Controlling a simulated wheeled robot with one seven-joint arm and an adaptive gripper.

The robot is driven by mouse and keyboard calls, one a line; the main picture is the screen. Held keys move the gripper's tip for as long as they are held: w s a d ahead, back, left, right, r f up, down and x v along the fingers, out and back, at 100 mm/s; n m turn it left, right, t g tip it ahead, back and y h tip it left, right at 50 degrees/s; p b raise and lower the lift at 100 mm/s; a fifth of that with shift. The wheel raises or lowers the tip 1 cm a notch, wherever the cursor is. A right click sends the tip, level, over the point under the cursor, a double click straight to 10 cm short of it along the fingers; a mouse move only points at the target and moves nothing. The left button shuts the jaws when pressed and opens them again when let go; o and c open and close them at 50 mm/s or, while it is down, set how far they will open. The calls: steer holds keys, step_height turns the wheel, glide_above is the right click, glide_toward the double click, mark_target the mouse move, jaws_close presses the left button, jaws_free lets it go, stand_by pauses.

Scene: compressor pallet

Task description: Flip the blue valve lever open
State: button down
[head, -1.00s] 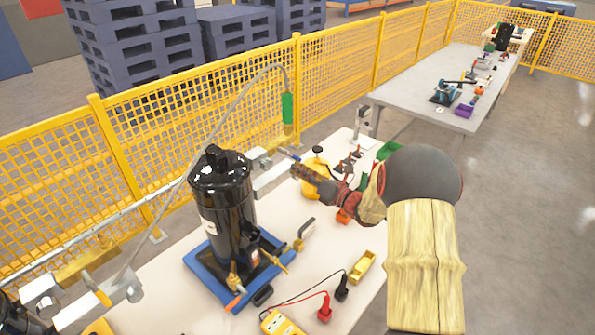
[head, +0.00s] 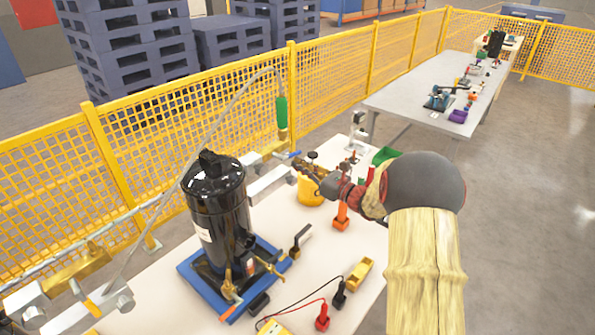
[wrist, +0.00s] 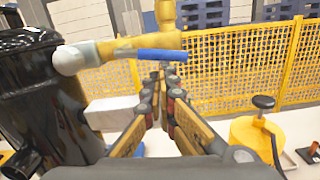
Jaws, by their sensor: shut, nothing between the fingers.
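The blue valve lever (head: 290,154) sits on the pipe run behind the black compressor tank (head: 216,200). In the wrist view the blue lever (wrist: 162,54) lies roughly level across the picture, beside a brass valve body (wrist: 125,47). My gripper (head: 298,166) is shut and empty, and it reaches toward the valve from the right. In the wrist view the fingertips (wrist: 170,74) come together just below the lever in the picture. I cannot tell whether they touch it.
A yellow container (head: 309,191) with a black knob stands close to the right of my fingers. A grey hose rises to a green fitting (head: 281,110). The yellow mesh fence (head: 340,80) runs behind the bench.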

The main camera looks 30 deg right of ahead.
steer(key=shift+w+d+r, duration=0.1)
steer(key=shift+d+r, duration=0.05)
steer(key=shift+r, duration=0.15)
stand_by(0.5)
